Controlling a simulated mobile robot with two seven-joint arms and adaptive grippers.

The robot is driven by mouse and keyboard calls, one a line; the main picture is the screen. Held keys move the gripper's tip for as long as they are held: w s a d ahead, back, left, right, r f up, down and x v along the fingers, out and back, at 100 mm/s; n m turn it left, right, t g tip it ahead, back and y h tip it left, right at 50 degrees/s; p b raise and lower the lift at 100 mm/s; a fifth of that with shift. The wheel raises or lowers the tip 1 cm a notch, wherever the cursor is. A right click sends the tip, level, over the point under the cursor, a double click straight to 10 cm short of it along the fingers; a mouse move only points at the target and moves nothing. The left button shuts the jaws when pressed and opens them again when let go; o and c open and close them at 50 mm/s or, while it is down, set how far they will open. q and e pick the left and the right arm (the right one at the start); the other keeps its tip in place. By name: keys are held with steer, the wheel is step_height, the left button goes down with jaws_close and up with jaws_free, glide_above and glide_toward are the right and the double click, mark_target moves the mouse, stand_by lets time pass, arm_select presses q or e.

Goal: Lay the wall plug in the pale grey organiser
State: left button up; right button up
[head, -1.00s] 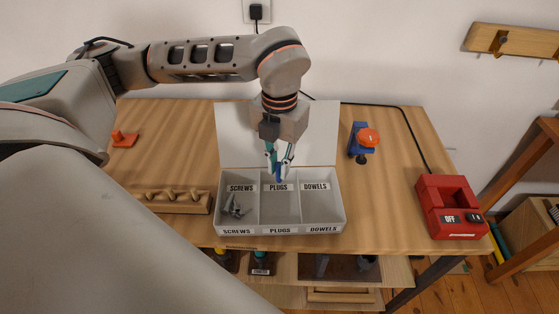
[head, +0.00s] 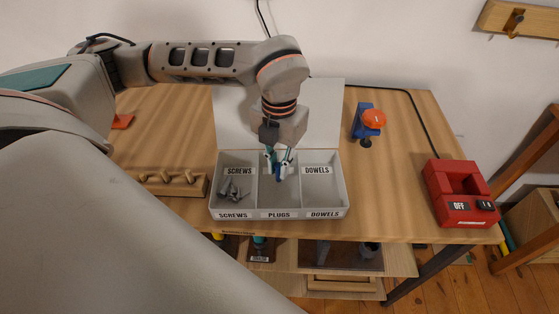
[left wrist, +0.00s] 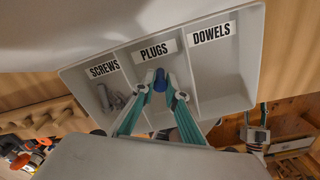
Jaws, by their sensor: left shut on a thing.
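The blue wall plug (left wrist: 160,80) is between the fingertips of my left gripper (left wrist: 160,92), which is shut on it. In the head view my left gripper (head: 278,168) points down into the middle, PLUGS compartment of the pale grey organiser (head: 343,190). The plug (head: 279,174) shows only in part there. I cannot tell whether it touches the compartment floor. The organiser has its lid open at the back and three compartments labelled SCREWS, PLUGS and DOWELS. Grey screws (head: 230,191) lie in the left compartment; the DOWELS compartment looks empty. My right gripper is not in view.
A wooden rack with pegs (head: 165,184) lies left of the organiser. A blue and orange tool (head: 367,122) stands behind it to the right. A red charger-like box (head: 457,190) sits at the right table edge. Bare tabletop lies between the organiser and the red box.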

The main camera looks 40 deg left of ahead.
arm_select(q)
steer(key=shift+f, duration=0.1)
stand_by(0.3)
steer(key=shift+s+d+t+y, duration=0.15)
steer(key=shift+s+t+y, duration=0.15)
steer(key=shift+t, duration=0.1)
steer(key=shift+s+d+f+t+y+p, duration=0.15)
steer(key=shift+s+d+t+y+p, duration=0.15)
steer(key=shift+t+y+p, duration=0.3)
steer(key=shift+s+d+f+t+y+b, duration=0.2)
steer(key=shift+f+t+y+b, duration=0.1)
steer(key=shift+t+b, duration=0.35)
steer(key=shift+d+b, duration=0.15)
steer(key=shift+b, duration=0.5)
